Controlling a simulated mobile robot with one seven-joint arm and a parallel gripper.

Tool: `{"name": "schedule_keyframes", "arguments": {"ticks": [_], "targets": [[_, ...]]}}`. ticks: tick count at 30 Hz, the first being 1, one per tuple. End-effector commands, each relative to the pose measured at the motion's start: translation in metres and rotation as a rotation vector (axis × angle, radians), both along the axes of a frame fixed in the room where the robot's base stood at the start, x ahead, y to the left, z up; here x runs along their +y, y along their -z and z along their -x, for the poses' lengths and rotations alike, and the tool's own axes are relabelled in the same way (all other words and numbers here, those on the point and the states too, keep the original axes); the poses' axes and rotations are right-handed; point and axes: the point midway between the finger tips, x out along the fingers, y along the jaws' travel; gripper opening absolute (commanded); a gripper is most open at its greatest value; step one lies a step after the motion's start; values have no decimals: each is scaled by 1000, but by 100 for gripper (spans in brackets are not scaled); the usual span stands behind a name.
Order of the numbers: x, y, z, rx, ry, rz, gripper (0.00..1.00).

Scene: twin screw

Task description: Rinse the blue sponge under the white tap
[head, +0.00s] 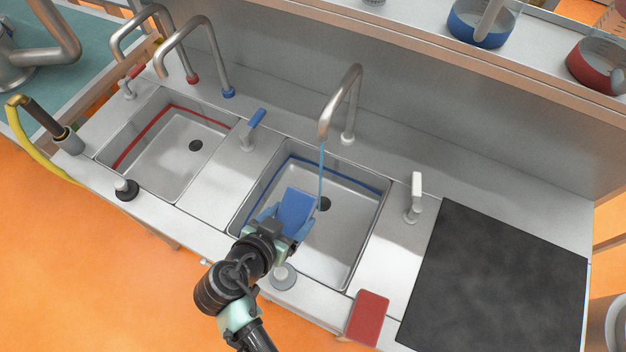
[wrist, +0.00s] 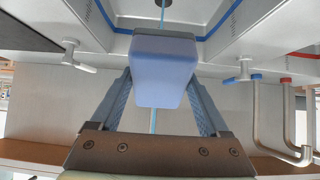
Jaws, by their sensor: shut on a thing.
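My gripper (head: 284,222) is shut on the blue sponge (head: 296,207) and holds it over the right basin (head: 345,255), which has a blue stripe. In the wrist view the sponge (wrist: 165,72) sits between the two fingers. The white tap (head: 349,110) has a steel spout with a white base ring. A thin blue stream of water (head: 321,175) falls from it, close to the sponge's right edge in the head view. In the wrist view the stream (wrist: 153,119) passes behind the sponge; I cannot tell whether they touch. The white handle (head: 415,197) stands right of the basin.
A red sponge (head: 368,317) lies on the front counter. A black mat (head: 495,285) covers the right side. The left basin (head: 175,150) has a red stripe. A blue handle (head: 252,130) stands between the basins. Red-based and blue-based spouts (head: 228,80) rise behind the left basin.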

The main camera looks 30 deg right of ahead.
Motion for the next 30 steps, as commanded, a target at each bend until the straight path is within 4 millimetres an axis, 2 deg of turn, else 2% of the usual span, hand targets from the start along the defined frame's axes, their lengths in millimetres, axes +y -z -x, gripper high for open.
{"name": "schedule_keyframes", "arguments": {"ticks": [19, 30], "targets": [[35, -37, 26, 1, -2, 1, 34], [40, -40, 30, 0, 0, 0, 34]]}}
